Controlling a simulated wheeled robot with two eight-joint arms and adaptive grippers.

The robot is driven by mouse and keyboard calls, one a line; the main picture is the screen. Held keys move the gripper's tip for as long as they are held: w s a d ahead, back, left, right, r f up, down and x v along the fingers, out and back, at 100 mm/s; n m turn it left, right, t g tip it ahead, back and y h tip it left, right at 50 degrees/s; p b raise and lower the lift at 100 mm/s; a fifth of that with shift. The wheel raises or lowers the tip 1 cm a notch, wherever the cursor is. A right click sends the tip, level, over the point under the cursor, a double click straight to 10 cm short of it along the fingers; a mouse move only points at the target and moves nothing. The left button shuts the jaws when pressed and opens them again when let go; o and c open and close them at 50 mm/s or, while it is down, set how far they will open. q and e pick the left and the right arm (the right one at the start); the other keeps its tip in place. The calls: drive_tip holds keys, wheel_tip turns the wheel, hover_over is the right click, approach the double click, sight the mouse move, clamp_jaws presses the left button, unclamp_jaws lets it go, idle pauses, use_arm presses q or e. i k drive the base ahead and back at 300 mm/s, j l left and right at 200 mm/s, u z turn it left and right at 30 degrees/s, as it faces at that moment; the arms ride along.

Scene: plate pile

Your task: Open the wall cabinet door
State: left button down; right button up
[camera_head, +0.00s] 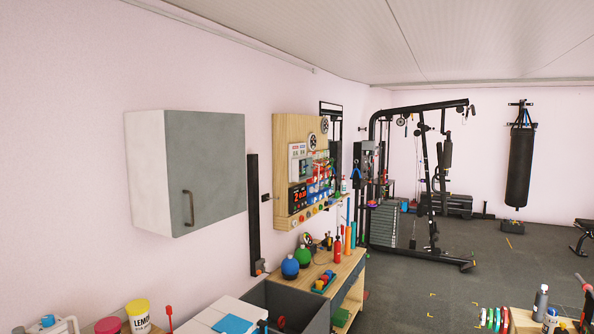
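The wall cabinet (148,172) hangs on the pink wall at the left of the head view. It has a white side and a grey door (215,165). The door is shut. A dark vertical bar handle (189,208) sits low on the door near its left edge. Neither of my grippers is in view, and nothing touches the cabinet.
Below the cabinet are a yellow-lidded tub (137,315), a white surface with a blue item (232,324) and a dark grey bin (290,306). A wooden bench (346,268) with kettlebells stands right of it. Gym machines and a punching bag (520,165) are farther back.

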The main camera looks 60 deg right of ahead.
sight(206, 151)
drive_tip(key=z, duration=1.55)
